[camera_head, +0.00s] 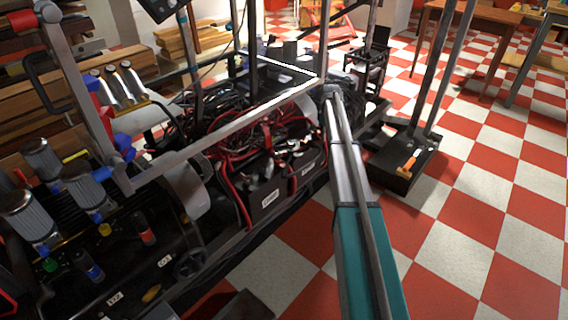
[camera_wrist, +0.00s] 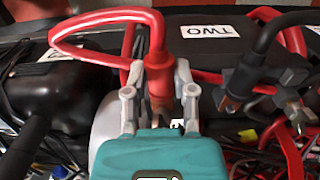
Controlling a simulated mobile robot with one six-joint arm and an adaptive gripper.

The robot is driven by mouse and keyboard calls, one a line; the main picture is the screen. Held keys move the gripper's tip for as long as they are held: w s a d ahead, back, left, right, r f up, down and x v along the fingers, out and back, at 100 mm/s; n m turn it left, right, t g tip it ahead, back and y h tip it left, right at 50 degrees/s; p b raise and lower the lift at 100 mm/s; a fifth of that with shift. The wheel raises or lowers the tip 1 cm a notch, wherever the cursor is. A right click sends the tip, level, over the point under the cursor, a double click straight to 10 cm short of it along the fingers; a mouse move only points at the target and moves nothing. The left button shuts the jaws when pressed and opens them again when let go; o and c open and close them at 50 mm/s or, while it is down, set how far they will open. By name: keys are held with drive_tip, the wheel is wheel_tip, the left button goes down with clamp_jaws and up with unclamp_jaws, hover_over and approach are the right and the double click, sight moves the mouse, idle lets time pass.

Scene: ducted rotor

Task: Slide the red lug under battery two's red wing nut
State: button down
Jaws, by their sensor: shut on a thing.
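My gripper (camera_wrist: 160,78) is shut on the red lug's thick red sleeve (camera_wrist: 157,68), with one grey finger on each side. A red cable (camera_wrist: 110,17) loops from the sleeve up and to the left. A small coppery end below the sleeve is partly hidden by the gripper. The black battery (camera_wrist: 184,27) with the label TWO lies just beyond the lug, up and to the right. I cannot make out the red wing nut for certain. In the head view, two labelled black batteries (camera_head: 262,213) show, but I cannot read which is two.
A black cable with a metal clamp-like end (camera_wrist: 243,80) is right of my gripper. Red cables and small metal parts crowd the lower right. A black rounded part (camera_wrist: 70,88) is at left. White frame bars (camera_head: 240,122) cross above the wiring; checkered floor (camera_head: 440,215) is open at right.

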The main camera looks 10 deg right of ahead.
drive_tip(key=shift+w+a, duration=0.15)
drive_tip(key=shift+w, duration=0.05)
drive_tip(key=shift+c, duration=1.8)
unclamp_jaws()
drive_tip(key=shift+s, duration=0.1)
drive_tip(key=s+d+r+p, duration=0.3)
drive_tip(key=s+r+p, duration=0.1)
drive_tip(key=s+a, duration=0.7)
drive_tip(key=a, duration=0.2)
drive_tip(key=s+a+f+b, duration=0.1)
drive_tip(key=s+a, duration=0.5)
drive_tip(key=a, duration=0.4)
drive_tip(key=shift+s+a, duration=0.3)
drive_tip(key=shift+s, duration=0.1)
